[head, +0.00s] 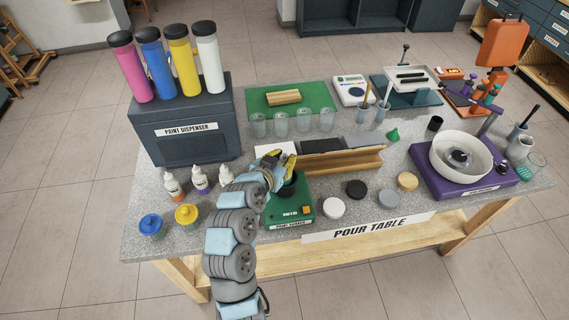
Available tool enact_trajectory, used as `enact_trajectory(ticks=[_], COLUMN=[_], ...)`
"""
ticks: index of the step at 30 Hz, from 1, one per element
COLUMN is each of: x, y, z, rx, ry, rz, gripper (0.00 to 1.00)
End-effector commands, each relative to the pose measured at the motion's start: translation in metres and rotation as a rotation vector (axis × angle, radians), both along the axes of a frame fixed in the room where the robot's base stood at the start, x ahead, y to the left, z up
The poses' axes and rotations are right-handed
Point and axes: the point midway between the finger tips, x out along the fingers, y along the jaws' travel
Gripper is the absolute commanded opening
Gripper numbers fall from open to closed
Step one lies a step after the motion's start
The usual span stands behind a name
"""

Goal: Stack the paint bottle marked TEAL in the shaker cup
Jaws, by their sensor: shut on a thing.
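My gripper (280,164) is over the green paint shaker (288,211), at the dark shaker cup (289,187). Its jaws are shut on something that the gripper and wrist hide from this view. The cup is partly covered by my arm, and I cannot tell whether the held thing is inside it or above it. Three small white-topped bottles stand to the left: one with an orange label (174,186), one with a purple label (200,179) and one beside my arm (226,177) whose label I cannot read. I see no readable TEAL marking.
A blue-lidded jar (151,226) and a yellow-lidded jar (187,215) stand at the front left. The paint dispenser (190,130) stands behind the bottles. A wooden trough (342,162) is just right of my gripper. Several round lids lie right of the shaker, including a white one (334,208).

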Motion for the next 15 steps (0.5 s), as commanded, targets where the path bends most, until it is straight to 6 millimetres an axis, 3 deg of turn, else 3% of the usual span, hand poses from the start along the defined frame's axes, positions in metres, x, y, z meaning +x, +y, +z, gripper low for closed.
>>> enact_trajectory(ticks=[6, 15], x=[0.0, 0.0], y=[-0.001, 0.0], z=[-0.025, -0.027], rx=[-0.002, 0.0], ry=[0.001, -0.001], rz=[-0.001, 0.0], gripper=[0.0, 0.0])
